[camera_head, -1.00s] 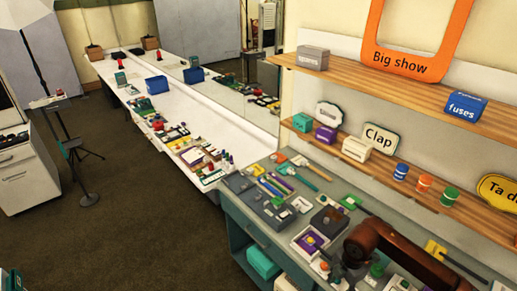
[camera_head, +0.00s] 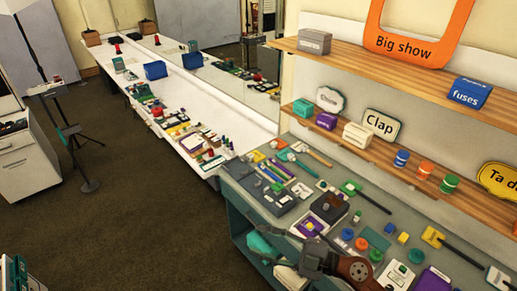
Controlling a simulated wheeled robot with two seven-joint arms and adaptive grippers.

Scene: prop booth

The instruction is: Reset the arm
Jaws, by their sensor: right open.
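My right arm (camera_head: 355,270) comes in at the bottom of the view, with a brown-red joint over the front part of the grey-green workbench (camera_head: 236,195). My right gripper (camera_head: 304,262) is dark and hangs at the bench's front edge, pointing left. It is open, and I see nothing held in it. My left gripper is not in view.
The bench top holds several small props, including a purple-framed box (camera_head: 307,227) and a dark block (camera_head: 329,208) close to the gripper. Wooden shelves with signs (camera_head: 382,125) rise behind. A white counter (camera_head: 185,105) runs back left. Open carpet (camera_head: 140,225) lies left.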

